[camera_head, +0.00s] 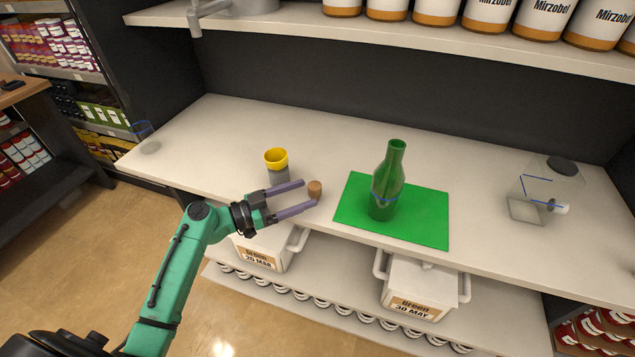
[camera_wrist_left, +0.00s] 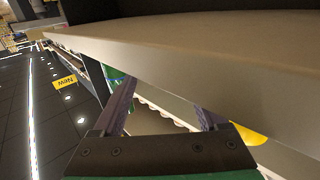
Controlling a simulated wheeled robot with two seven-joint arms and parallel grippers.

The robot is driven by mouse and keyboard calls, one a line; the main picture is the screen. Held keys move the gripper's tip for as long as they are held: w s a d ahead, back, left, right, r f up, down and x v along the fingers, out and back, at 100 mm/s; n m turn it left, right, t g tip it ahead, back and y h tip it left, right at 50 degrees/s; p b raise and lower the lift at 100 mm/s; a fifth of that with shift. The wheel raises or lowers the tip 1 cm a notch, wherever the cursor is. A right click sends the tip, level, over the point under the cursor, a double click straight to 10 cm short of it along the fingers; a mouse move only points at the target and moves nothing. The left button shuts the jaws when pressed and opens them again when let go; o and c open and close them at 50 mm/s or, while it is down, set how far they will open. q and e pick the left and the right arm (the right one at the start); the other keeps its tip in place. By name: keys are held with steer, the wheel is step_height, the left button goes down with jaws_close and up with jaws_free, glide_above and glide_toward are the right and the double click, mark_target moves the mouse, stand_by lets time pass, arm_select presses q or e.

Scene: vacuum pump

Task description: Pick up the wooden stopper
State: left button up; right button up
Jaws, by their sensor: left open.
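The wooden stopper (camera_head: 315,189) is a small brown cylinder standing on the white shelf near its front edge. My left gripper (camera_head: 310,193) reaches in from the front left, with its two purple fingers open. In the head view the stopper appears at the fingertips, between their lines; I cannot tell whether it is touched or how the heights compare. In the left wrist view the open fingers (camera_wrist_left: 166,97) show beside the pale shelf edge, and I cannot make out the stopper there. My right gripper is out of view.
A green bottle (camera_head: 387,185) stands on a green mat (camera_head: 425,215) right of the stopper. A yellow cup (camera_head: 276,159) on a grey base stands behind the gripper. A clear container (camera_head: 540,190) is at far right. White bins (camera_head: 420,280) sit below.

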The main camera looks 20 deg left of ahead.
mark_target(310, 187)
arm_select(q)
steer(key=shift+w+d+r+p, duration=0.35)
steer(key=shift+w+d+p, duration=0.1)
steer(key=shift+d+p, duration=0.15)
steer(key=shift+w+d+r+p, duration=0.35)
steer(key=shift+w+d+p, duration=0.1)
steer(key=shift+d, duration=0.15)
steer(key=shift+w+d+f, duration=0.15)
steer(key=shift+w+d, duration=0.05)
steer(key=shift+d, duration=0.05)
steer(key=shift+w+f, duration=0.1)
steer(key=shift+f, duration=0.1)
jaws_close()
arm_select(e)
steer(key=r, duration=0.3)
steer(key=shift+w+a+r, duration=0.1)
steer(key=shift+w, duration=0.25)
